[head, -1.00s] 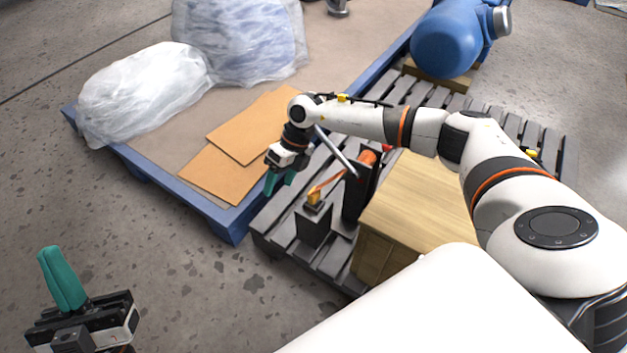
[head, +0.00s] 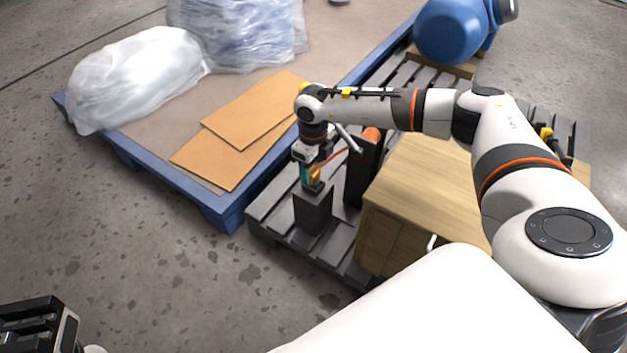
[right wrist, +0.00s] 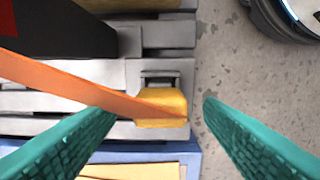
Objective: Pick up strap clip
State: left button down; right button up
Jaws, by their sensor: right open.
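The strap clip (head: 316,173) is a yellow piece with a dark end, at the end of an orange strap, on top of a dark block in the head view. In the right wrist view the yellow clip (right wrist: 168,103) lies between the two teal fingers, with the strap running off to the left. My right gripper (head: 308,178) is open right at the clip, a finger to each side; contact cannot be made out. My left gripper (head: 38,322) shows only its dark body at the lower left corner; its fingers are not visible.
The dark block (head: 312,209) stands on a grey slatted pallet (head: 262,218). Beside it are a black upright (head: 357,180) with an orange roll and a wooden crate (head: 425,195). A blue-edged pallet (head: 225,212) holds cardboard sheets (head: 225,155) and wrapped bags (head: 135,80).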

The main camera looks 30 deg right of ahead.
aim_at(313, 170)
notch_tip(313, 170, down, 4)
jog(key=shift+r+b, duration=0.25)
jog(key=shift+b, duration=0.4)
jog(key=c, duration=1.2)
jog(key=shift+r, duration=0.1)
jog(key=shift+r, duration=0.1)
